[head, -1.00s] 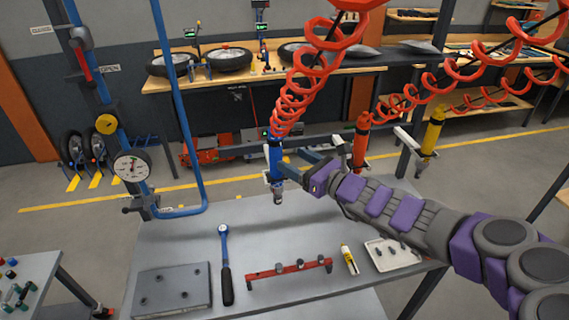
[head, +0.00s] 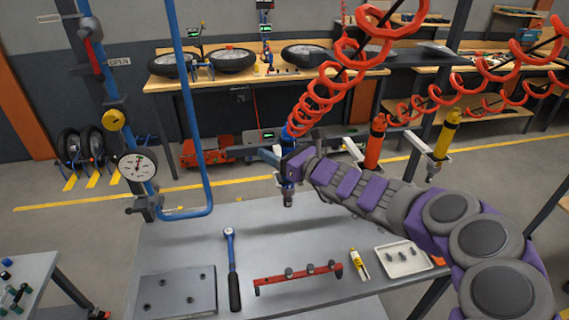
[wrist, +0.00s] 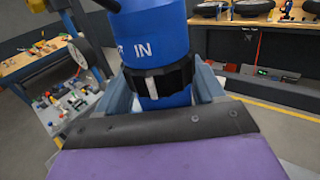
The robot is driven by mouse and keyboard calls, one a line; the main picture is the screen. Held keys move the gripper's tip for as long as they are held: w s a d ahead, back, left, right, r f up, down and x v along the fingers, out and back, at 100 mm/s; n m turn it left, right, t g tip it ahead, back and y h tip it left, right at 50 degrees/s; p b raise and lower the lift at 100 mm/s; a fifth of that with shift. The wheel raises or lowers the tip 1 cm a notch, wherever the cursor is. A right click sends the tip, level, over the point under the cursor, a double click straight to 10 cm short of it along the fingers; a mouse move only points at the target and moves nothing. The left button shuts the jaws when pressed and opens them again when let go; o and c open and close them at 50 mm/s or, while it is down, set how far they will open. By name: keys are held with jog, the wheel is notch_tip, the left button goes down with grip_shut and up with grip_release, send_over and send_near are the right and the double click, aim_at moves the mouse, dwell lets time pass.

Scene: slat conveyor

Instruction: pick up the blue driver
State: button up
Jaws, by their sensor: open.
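The blue driver (head: 287,143) hangs upright from a red coiled hose above the grey worktable, its metal tip pointing down. My gripper (head: 274,158) is at the driver's body, and my purple and grey arm hides part of it. In the wrist view the driver's blue body (wrist: 152,35), marked "IN" above a black ring, fills the middle. My gripper (wrist: 163,92) is open there, with one blue-grey finger on each side of the driver. Whether either finger touches it, I cannot tell.
An orange driver (head: 375,142) and a yellow driver (head: 446,135) hang to the right on their own hoses. The worktable (head: 205,235) holds a ratchet (head: 233,270), a red bar (head: 298,278), a yellow tool (head: 359,264) and a white tray (head: 424,263). A blue pipe frame (head: 188,110) with a gauge stands left.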

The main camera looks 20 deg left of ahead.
aim_at(288, 149)
jog(key=shift+c, duration=0.4)
jog(key=d, duration=0.3)
jog(key=shift+r, duration=0.35)
jog(key=c, duration=0.6)
jog(key=shift+a+f, duration=0.1)
jog(key=shift+a, duration=0.15)
jog(key=c, duration=0.3)
jog(key=shift+a+f, duration=0.15)
jog(key=shift+a, duration=0.45)
grip_shut()
jog(key=shift+d, duration=0.1)
